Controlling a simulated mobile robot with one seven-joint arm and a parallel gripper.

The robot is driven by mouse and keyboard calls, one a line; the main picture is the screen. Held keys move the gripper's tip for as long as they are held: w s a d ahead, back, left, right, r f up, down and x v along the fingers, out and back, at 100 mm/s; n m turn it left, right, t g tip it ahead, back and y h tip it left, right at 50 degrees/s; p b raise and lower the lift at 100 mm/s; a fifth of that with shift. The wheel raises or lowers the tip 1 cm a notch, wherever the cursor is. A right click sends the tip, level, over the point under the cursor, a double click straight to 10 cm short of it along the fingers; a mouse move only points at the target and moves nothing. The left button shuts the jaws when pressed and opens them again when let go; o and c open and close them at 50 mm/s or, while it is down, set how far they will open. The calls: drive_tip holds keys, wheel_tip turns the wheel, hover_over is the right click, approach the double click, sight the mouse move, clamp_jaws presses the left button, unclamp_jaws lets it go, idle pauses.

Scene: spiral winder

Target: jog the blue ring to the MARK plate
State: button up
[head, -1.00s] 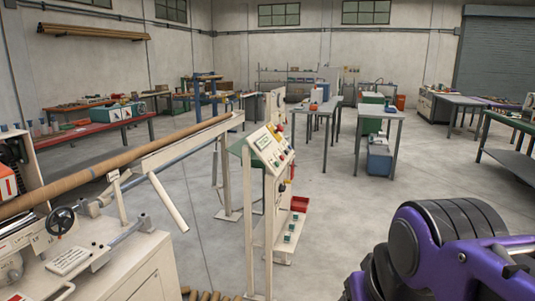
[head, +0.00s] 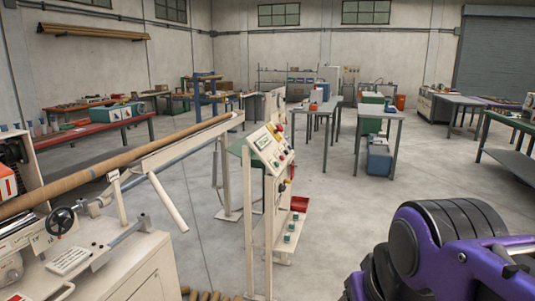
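The spiral winder (head: 110,262) stands at the left, a cream machine with a black handwheel (head: 61,221). A long brown cardboard tube (head: 140,153) runs from it along a cream rail (head: 186,146) to the upper right. A control panel (head: 268,147) with a small screen and coloured buttons stands on cream posts in the middle. A small white plate (head: 69,260) lies on the winder's front; its lettering is too small to read. My purple and black arm shows at the lower right; my gripper is not in view.
Several brown tube ends lie at the bottom edge. Grey tables (head: 378,111) stand farther back. The concrete floor (head: 345,220) right of the panel is clear.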

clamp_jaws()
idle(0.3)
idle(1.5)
